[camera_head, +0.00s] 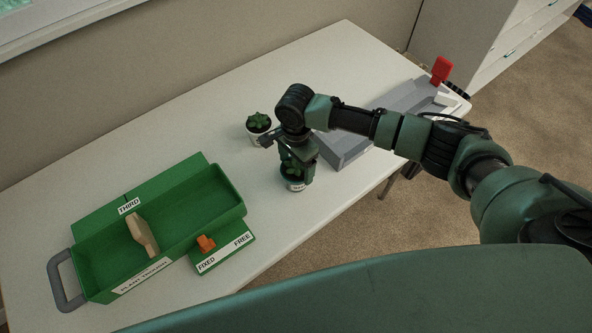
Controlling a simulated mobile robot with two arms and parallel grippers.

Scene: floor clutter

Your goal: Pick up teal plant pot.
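My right gripper (299,165) points down over a small potted plant (296,184) on the white table. Its dark fingers are around or just beside the green leaves, and they hide most of the pot. Only the pot's pale lower part with a small label shows, and I cannot make out a teal colour. I cannot tell whether the fingers touch the pot. A second potted plant (258,127), in a white pot with green leaves, stands behind and to the left of the gripper. My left gripper is not in view.
A green plant trough (232,190) with a grey handle and a wooden piece (142,232) lies at the left. An orange clip (206,243) sits on the green strip beside it. A grey tray (345,152) with a red tab (441,70) lies behind my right arm.

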